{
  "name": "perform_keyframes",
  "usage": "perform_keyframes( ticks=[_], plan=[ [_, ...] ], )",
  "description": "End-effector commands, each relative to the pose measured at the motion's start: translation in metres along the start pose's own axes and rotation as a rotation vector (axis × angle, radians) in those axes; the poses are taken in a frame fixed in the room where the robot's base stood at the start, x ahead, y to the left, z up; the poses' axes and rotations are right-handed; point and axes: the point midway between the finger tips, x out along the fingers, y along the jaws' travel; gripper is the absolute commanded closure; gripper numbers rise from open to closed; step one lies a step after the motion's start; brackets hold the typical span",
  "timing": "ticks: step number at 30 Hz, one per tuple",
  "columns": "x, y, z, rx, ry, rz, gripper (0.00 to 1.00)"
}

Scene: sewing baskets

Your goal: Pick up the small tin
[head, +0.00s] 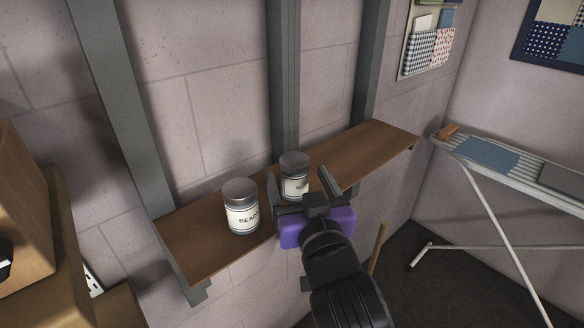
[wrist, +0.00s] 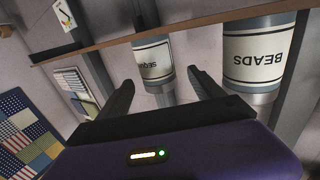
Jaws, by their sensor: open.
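The small tin (head: 294,176) has a grey lid and a white label starting with "SEQU". It stands upright on the wooden shelf (head: 372,150). In the wrist view, which is upside down, the small tin (wrist: 154,64) shows between and beyond the two fingers. My gripper (head: 313,188) is open, with its fingers toward the small tin; it also shows in the wrist view (wrist: 158,84). I cannot tell whether the fingers reach around the tin. Part of the label is hidden by my gripper in the head view. A larger tin labelled "BEADS" (head: 240,207) stands upright to its left.
The BEADS tin also shows close to one finger in the wrist view (wrist: 254,55). Grey metal uprights (head: 284,80) stand behind the shelf against the block wall. An ironing board (head: 515,168) stands at the right. The shelf's right part is clear.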

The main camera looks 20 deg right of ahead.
Motion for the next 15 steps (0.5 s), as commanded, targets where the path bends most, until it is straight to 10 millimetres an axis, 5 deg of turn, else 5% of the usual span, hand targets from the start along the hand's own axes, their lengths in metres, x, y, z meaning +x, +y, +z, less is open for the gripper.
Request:
perform_keyframes(
  ticks=[15],
  plan=[
    [0.062,0.002,0.003,0.001,-0.001,0.001,0.23]
  ],
)
